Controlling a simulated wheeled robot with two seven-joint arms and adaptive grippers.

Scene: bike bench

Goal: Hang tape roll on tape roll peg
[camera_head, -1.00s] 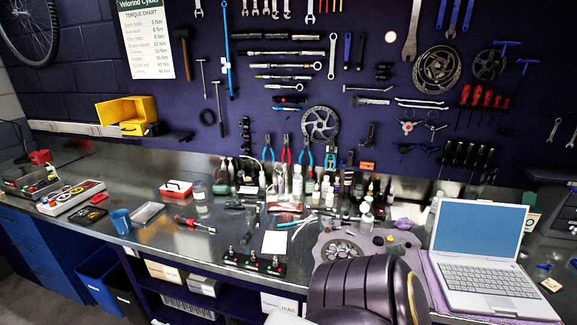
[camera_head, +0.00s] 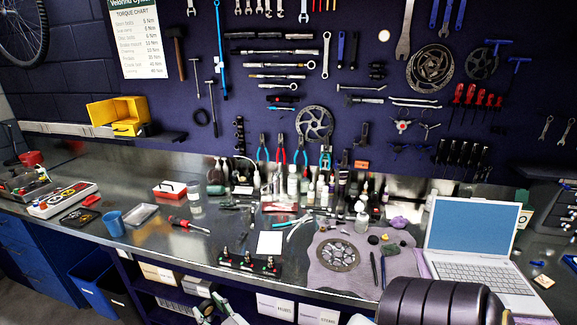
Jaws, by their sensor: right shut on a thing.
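My right gripper (camera_head: 208,308) shows only in part at the bottom edge, low in front of the bench. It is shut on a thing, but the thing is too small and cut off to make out. The dark ribbed part at the lower right is my own arm. I cannot single out the tape roll peg among the board's hangers. My left gripper is not in view.
The metal bench (camera_head: 185,260) holds bottles, tools, a blue cup (camera_head: 110,224), a purple mat (camera_head: 318,275) with a disc, and a laptop (camera_head: 478,230) at the right. A yellow bin (camera_head: 118,116) sits on a wall ledge. Boxes fill the shelf below.

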